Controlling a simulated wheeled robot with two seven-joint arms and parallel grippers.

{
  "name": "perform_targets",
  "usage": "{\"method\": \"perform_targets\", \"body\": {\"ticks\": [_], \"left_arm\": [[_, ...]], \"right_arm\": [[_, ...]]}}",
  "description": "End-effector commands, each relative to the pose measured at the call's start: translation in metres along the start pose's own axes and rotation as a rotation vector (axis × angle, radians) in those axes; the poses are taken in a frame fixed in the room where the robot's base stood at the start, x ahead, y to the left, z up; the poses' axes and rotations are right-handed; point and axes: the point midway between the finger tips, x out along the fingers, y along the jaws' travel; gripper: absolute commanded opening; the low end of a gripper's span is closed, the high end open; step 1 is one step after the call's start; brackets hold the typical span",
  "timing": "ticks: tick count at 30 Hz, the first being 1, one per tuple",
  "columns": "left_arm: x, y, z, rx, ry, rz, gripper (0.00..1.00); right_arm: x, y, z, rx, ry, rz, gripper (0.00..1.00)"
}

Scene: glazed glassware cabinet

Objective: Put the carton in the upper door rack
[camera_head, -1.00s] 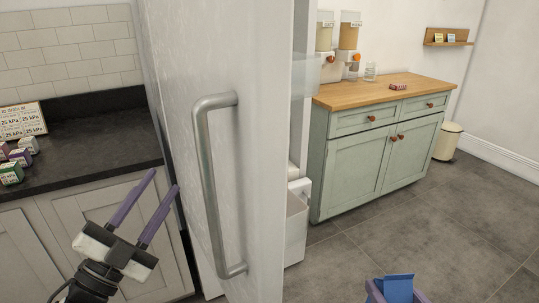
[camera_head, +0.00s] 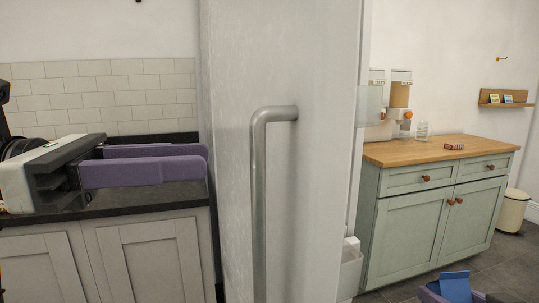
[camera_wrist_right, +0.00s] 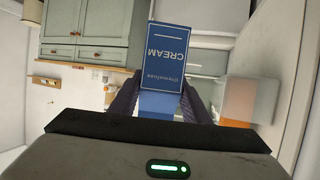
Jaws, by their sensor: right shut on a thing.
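The carton is a blue box lettered CREAM (camera_wrist_right: 165,55). My right gripper (camera_wrist_right: 157,103) is shut on it, with a purple finger on each side. In the head view the carton (camera_head: 456,287) shows at the bottom right, between the purple fingertips (camera_head: 450,292). The fridge door (camera_head: 300,180) stands open, its handle side towards me. A clear rack (camera_head: 371,106) juts from the door's far side, apparently the upper door rack; its inside is hidden from the head. A clear bin (camera_wrist_right: 240,100) also shows right of the carton in the wrist view. My left gripper (camera_head: 190,160) is open and empty, left of the door.
The door handle (camera_head: 260,200) faces me. A lower white bin (camera_head: 350,268) shows behind the door edge. A green cabinet (camera_head: 430,225) with a wooden top stands at right, carrying dispensers (camera_head: 400,95). A dark counter (camera_head: 140,200) lies at left.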

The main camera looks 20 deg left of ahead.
Motion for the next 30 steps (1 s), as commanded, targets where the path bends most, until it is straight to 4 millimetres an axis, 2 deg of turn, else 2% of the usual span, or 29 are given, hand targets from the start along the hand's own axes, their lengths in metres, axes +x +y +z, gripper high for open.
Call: {"method": "perform_targets", "body": {"ticks": [6, 12, 18, 26, 30], "left_arm": [[0.046, -0.001, 0.003, -0.003, -0.003, -0.006, 0.33], [0.076, -0.001, 0.002, -0.004, -0.003, -0.005, 0.33], [0.088, -0.001, 0.001, -0.004, -0.003, -0.001, 0.33], [0.089, -0.001, 0.000, -0.004, -0.002, -0.001, 0.33], [0.089, 0.000, 0.000, -0.004, -0.002, -0.001, 0.09]], "right_arm": [[-0.005, 0.000, -0.012, 0.000, 0.004, 0.000, 0.14], [-0.007, 0.000, -0.017, 0.000, 0.004, 0.000, 0.14], [-0.007, 0.000, -0.018, 0.000, 0.004, 0.000, 0.14], [-0.007, 0.000, -0.018, 0.000, 0.004, 0.000, 0.14], [-0.007, 0.000, -0.018, 0.000, 0.004, 0.000, 0.14]]}}
